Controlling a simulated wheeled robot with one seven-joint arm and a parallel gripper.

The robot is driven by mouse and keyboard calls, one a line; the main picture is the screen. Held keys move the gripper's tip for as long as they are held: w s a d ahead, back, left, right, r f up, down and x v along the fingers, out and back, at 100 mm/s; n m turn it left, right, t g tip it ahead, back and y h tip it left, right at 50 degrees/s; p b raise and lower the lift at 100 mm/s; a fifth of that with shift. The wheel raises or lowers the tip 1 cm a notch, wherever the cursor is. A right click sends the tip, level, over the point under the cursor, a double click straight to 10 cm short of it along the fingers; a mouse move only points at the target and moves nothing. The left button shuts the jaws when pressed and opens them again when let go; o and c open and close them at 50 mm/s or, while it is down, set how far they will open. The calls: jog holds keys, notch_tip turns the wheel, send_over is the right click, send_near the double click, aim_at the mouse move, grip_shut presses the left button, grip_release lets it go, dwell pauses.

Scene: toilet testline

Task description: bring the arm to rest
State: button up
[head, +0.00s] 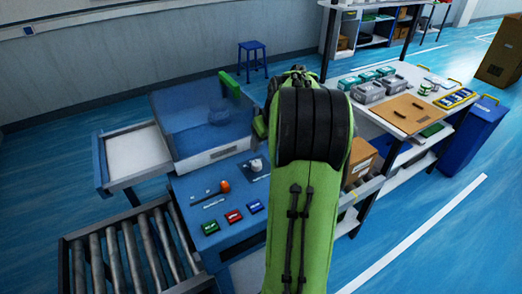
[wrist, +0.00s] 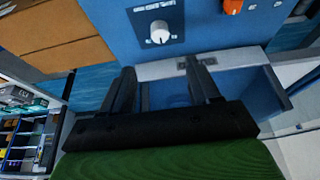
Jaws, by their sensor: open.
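My arm (head: 309,190) is green with black joint covers and reaches forward across the middle of the head view. Its bend hides my gripper there. In the wrist view my gripper (wrist: 162,84) shows two black fingers, apart, with nothing between them. Beyond the fingers is a blue panel (wrist: 110,20) with a white knob (wrist: 160,32). The gripper is apart from the knob as far as I can see.
A roller conveyor (head: 130,250) is at front left.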

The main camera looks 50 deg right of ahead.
jog(key=shift+v, duration=1.1)
